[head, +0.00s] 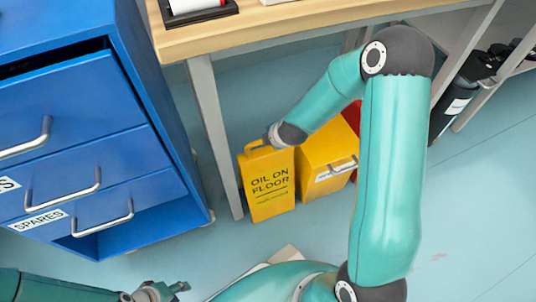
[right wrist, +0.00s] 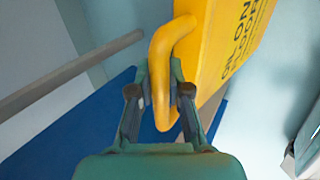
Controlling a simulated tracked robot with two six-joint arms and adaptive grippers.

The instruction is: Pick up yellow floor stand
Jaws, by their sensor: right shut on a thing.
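The yellow floor stand (head: 269,185), marked "OIL ON FLOOR", stands upright by the table leg, below the wooden table. In the right wrist view its yellow panel (right wrist: 218,45) and looped handle (right wrist: 160,65) show close up. My right gripper (right wrist: 160,78) is shut on the handle, with a finger on each side of it. In the head view the right gripper (head: 272,138) is at the top of the stand, small and partly hidden by its own arm. My left gripper (head: 172,291) is low at the bottom edge, away from the stand; its fingers are too small to read.
A blue drawer cabinet (head: 75,120) stands at the left, its top drawer partly open. A wooden table (head: 300,20) is above, with its grey leg (head: 215,135) beside the stand. A yellow box (head: 325,160) sits right of the stand. Floor is clear at the lower right.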

